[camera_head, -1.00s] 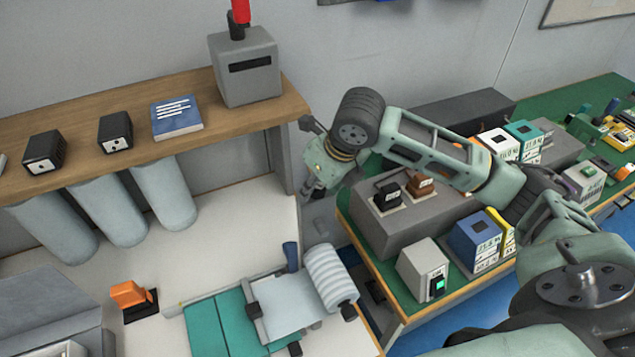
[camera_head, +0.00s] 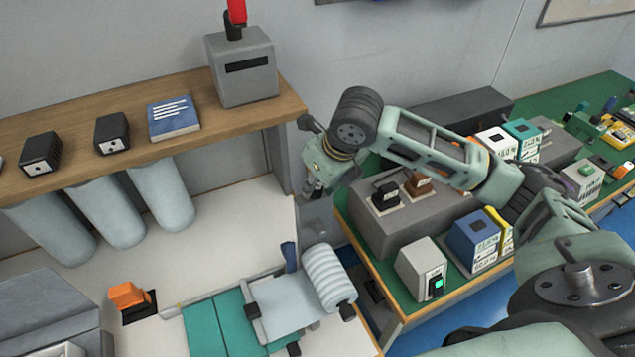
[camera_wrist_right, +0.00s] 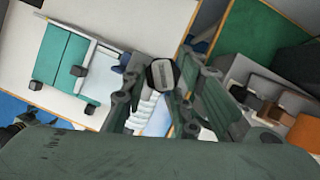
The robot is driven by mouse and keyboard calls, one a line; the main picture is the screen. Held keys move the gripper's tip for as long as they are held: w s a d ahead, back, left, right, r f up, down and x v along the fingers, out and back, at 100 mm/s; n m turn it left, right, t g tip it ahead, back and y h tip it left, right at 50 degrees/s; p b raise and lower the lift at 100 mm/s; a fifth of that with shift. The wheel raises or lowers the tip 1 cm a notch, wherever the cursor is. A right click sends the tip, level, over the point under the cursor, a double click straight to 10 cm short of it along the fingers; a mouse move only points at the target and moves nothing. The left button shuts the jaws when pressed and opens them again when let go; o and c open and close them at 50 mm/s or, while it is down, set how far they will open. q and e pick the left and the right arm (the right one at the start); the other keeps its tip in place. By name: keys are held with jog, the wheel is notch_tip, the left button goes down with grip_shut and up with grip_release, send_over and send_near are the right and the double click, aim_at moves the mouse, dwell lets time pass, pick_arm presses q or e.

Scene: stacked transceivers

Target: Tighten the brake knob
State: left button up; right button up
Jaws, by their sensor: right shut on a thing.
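My right gripper (camera_head: 317,188) hangs at the right end of the wooden shelf, pointing down. In the right wrist view its two fingers (camera_wrist_right: 160,88) are closed around a small knob-like thing (camera_wrist_right: 161,73) with a dark angular rim and a pale face. I take this for the brake knob; its turn cannot be read. In the head view the fingers hide most of it. Below is the roll unit, with a ribbed white roll (camera_head: 329,275), a blue upright piece (camera_head: 290,257) and teal panels (camera_head: 225,325). My left gripper is not in view.
The wooden shelf (camera_head: 110,160) carries black boxes, a blue box (camera_head: 173,118) and a grey box (camera_head: 241,70). A green table (camera_head: 403,306) with a grey block, a white device (camera_head: 422,268) and several boxes stands right. An orange piece (camera_head: 127,295) sits at lower left.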

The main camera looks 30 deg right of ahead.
jog(key=shift+a+m, duration=0.3)
